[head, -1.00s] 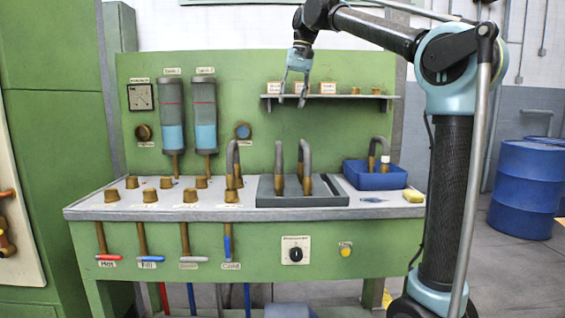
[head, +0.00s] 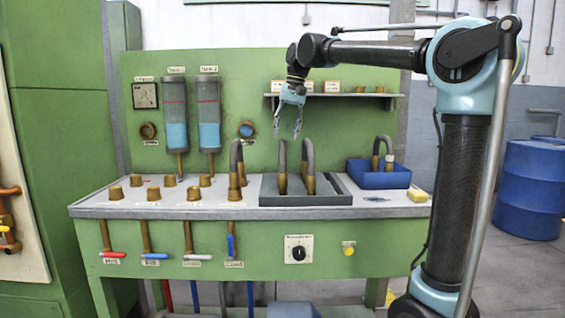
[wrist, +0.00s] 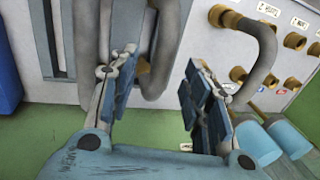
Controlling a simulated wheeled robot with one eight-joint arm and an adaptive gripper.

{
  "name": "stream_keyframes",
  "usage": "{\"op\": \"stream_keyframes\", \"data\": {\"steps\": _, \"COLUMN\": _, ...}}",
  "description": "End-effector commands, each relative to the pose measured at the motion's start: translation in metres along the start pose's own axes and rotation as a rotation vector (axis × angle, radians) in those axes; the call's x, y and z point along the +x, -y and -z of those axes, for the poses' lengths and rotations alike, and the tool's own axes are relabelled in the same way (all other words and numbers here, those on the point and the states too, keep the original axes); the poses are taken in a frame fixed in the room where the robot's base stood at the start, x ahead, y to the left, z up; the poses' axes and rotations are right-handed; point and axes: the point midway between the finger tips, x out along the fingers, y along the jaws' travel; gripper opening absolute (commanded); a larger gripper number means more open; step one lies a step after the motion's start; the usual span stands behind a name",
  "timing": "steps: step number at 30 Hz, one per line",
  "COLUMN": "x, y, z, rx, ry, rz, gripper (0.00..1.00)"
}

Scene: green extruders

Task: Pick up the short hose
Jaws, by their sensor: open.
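Several grey arched hoses with brass ends stand on the bench. Two stand on the dark grey tray (head: 330,199), a left hose (head: 282,160) and a right hose (head: 309,160). A smaller-looking hose (head: 380,148) stands in the blue bin (head: 372,180). Another hose (head: 236,160) is on the bench fittings left of the tray. I cannot tell for sure which is the short hose. My gripper (head: 287,130) is open and empty above the tray hoses. In the wrist view, a hose (wrist: 165,50) shows between and beyond my fingers (wrist: 163,60).
Brass fittings (head: 153,193) line the bench top on the left. A shelf (head: 340,95) with labels and brass caps is on the green back panel behind my gripper.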

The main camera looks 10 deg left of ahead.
Motion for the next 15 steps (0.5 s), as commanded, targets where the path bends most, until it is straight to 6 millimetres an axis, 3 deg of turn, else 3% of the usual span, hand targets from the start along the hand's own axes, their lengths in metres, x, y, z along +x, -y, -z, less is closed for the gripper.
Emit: {"op": "stream_keyframes", "data": {"steps": 15, "x": 0.051, "y": 0.002, "z": 0.002, "rx": 0.001, "ry": 0.0, "rz": 0.0, "gripper": 0.45}}
